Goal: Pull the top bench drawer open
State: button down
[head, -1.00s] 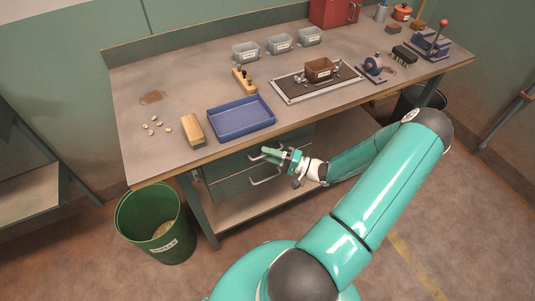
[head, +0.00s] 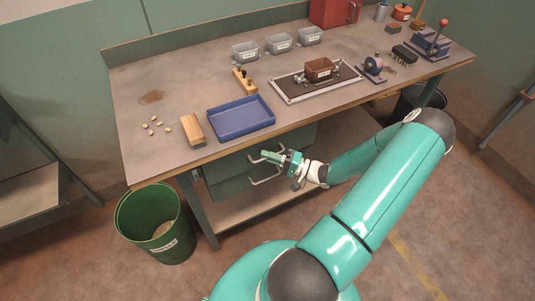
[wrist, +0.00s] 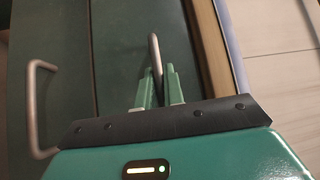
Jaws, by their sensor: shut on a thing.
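The top bench drawer (head: 232,165) is a dark green front under the bench's wooden edge. Its metal bar handle (wrist: 154,55) shows between my fingers in the wrist view. My gripper (head: 268,156) is shut on this handle, with its green fingers (wrist: 158,88) on either side of the bar. The handle is partly hidden by the fingers. A lower drawer's handle (wrist: 34,105) is to the left in the wrist view, apart from my gripper. I cannot clearly tell how far the top drawer stands out from the bench.
The workbench (head: 160,120) carries a blue tray (head: 240,117), a wooden block (head: 193,129), several loose nuts and grey bins (head: 279,43). A green waste bin (head: 155,222) stands at the bench's left leg. The floor in front of the drawers is clear beside my body.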

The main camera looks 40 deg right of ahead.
jog(key=s+a, duration=0.3)
jog(key=s, duration=0.8)
jog(key=s+a, duration=0.3)
jog(key=s, duration=0.8)
jog(key=shift+a, duration=0.2)
jog(key=c, duration=1.5)
grip_release()
jog(key=v, duration=1.3)
jog(key=shift+s+d, duration=0.2)
jog(key=shift+s, duration=0.15)
